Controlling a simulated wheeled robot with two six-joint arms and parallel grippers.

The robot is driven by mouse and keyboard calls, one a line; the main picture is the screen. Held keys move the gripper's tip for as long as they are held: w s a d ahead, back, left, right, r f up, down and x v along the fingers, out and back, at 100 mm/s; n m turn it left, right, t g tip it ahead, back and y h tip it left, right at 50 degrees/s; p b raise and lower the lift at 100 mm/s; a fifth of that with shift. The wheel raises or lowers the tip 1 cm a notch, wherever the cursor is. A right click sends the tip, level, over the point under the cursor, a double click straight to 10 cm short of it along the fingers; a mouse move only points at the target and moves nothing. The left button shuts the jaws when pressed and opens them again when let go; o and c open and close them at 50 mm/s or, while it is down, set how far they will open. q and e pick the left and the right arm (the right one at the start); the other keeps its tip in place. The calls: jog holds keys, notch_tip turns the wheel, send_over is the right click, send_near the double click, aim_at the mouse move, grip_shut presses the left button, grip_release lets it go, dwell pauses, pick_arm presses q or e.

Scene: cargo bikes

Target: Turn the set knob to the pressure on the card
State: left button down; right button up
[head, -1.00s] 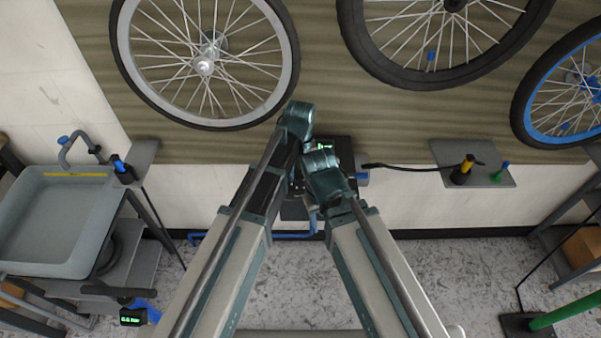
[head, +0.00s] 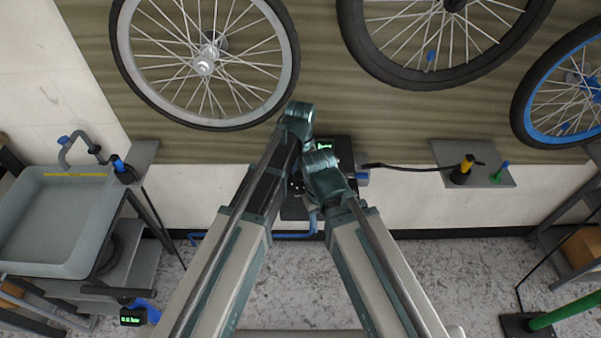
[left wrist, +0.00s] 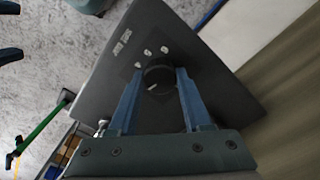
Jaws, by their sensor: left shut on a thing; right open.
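The set knob (left wrist: 159,79) is a dark round knob with a white pointer mark, on the dark face of a control box (left wrist: 112,88) in the left wrist view. White marks stand around it. My left gripper (left wrist: 158,84) has its two blue fingers on either side of the knob, shut on it. In the head view the box (head: 343,146), with a small green display (head: 328,146), is partly behind my arms and the knob is hidden. My right gripper's wrist (head: 325,178) is just beside the left; its fingers are hidden there. I cannot make out the card.
A grey basin (head: 60,225) stands at the left. Wheels (head: 205,65) hang on the wall panel. A small green-lit gauge (head: 132,318) sits at lower left. The floor between is clear.

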aim_at(300, 175)
pick_arm(q)
jog(key=m, duration=0.3)
jog(key=shift+m, duration=2.2)
jog(key=shift+c, duration=1.7)
grip_release()
jog(key=shift+r, duration=0.1)
notch_tip(300, 175, up, 14)
jog(key=p, duration=1.4)
